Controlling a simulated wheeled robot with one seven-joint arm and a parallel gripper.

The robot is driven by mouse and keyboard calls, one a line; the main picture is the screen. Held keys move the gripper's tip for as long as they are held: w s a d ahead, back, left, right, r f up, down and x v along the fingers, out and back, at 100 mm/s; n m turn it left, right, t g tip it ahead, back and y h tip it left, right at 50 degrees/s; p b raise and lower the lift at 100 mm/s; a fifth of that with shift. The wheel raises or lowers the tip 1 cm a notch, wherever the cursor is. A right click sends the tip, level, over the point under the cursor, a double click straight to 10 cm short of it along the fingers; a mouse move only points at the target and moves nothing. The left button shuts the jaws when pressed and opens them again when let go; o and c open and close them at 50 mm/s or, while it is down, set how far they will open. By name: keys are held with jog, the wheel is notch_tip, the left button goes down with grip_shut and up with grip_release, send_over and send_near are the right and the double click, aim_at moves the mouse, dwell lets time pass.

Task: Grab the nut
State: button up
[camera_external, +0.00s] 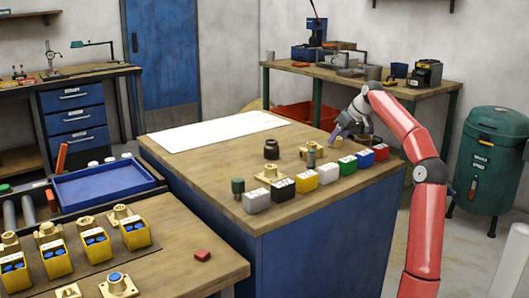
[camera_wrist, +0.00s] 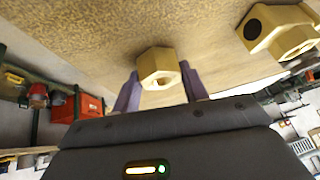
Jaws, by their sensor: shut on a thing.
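The brass nut (camera_wrist: 158,66) is a small yellow hexagonal piece in the wrist view. It sits between the two purple fingers of my gripper (camera_wrist: 160,84), which are shut on it. The wood tabletop fills the background behind it; I cannot tell whether the nut touches it. In the external view my gripper (camera_external: 334,137) is low over the back right part of the blue-sided bench (camera_external: 215,165). The nut is too small to make out there.
A brass fitting with a dark hole (camera_wrist: 275,30) lies near the nut in the wrist view. In the external view a row of coloured boxes, including a green one (camera_external: 348,165), lines the bench's front edge. A dark round pot (camera_external: 271,149) stands left of my gripper.

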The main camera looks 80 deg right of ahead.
aim_at(338, 138)
notch_tip(338, 138, up, 9)
jog(key=p, duration=0.3)
jog(key=shift+w+d, duration=0.1)
grip_shut()
jog(key=shift+r, duration=0.4)
